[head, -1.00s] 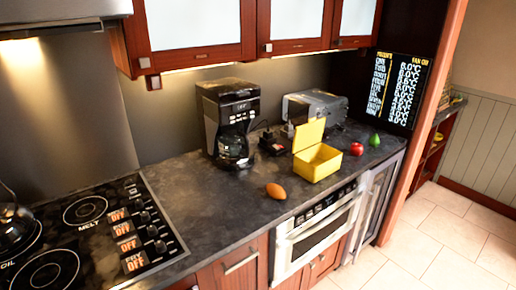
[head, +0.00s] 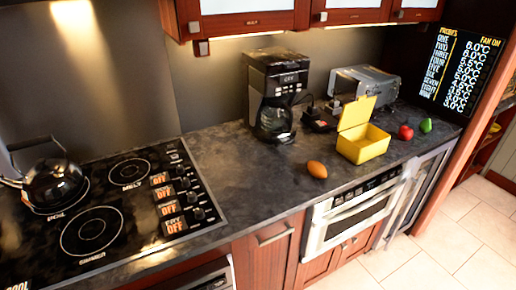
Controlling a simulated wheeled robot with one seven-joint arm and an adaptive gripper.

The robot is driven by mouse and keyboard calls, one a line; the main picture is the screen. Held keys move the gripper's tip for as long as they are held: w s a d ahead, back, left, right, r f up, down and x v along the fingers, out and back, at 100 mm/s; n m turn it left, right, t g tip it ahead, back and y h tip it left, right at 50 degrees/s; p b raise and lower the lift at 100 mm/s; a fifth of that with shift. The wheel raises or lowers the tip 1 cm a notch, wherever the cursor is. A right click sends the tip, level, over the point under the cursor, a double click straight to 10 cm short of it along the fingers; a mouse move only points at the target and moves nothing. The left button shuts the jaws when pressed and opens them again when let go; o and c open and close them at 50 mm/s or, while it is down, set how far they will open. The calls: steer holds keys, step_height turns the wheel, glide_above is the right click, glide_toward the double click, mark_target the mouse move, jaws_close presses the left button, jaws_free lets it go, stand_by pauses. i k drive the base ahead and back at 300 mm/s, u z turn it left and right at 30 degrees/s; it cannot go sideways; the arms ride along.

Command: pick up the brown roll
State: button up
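The brown roll (head: 317,169) is a small oval, orange-brown thing. It lies on the dark countertop (head: 235,185) near the front edge, to the left of an open yellow box (head: 366,148) and apart from it. It stands a little above and behind the white microwave drawer front (head: 345,222). Nothing touches the roll except the counter. My gripper does not show in the head view.
A black coffee maker (head: 273,95) and a toaster (head: 364,82) stand at the back. A red fruit (head: 406,132) and a green one (head: 426,125) lie right of the box. A stovetop with a black kettle (head: 55,184) is at left. Counter left of the roll is clear.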

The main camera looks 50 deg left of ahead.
mark_target(317, 170)
steer(key=u, duration=1)
steer(key=i, duration=0.3)
